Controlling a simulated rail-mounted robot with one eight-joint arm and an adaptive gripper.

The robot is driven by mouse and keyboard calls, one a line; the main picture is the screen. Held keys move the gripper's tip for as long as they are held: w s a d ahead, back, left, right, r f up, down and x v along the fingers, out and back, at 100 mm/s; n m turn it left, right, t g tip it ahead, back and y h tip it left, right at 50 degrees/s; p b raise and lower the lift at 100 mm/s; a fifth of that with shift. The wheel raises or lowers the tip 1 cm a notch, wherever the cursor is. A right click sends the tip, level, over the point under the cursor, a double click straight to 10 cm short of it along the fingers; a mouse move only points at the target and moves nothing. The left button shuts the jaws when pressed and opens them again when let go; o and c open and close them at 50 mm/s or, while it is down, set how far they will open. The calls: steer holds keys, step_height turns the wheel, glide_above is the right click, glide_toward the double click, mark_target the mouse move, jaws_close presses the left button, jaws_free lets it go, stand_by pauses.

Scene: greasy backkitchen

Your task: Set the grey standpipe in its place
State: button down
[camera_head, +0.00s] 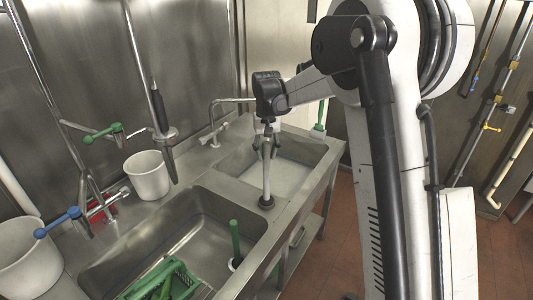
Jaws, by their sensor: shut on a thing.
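The grey standpipe (266,180) hangs upright below my gripper (266,150), with a dark round foot at its lower end. My gripper is shut on its upper part. In the picture the foot overlaps the near edge of the right basin (300,149), close to the divider between the two basins. I cannot tell whether the foot touches anything or hangs above it. The drain of the right basin is not visible. My arm comes in from the right and hides part of the basin's far side.
A green standpipe (235,242) stands in the left basin (205,218), near a green crate (160,282). Another green upright piece (320,116) is behind the right basin.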

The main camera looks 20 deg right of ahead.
steer(key=c, duration=1.4)
jaws_free()
step_height(320, 180, up, 12)
steer(key=shift+s, duration=0.1)
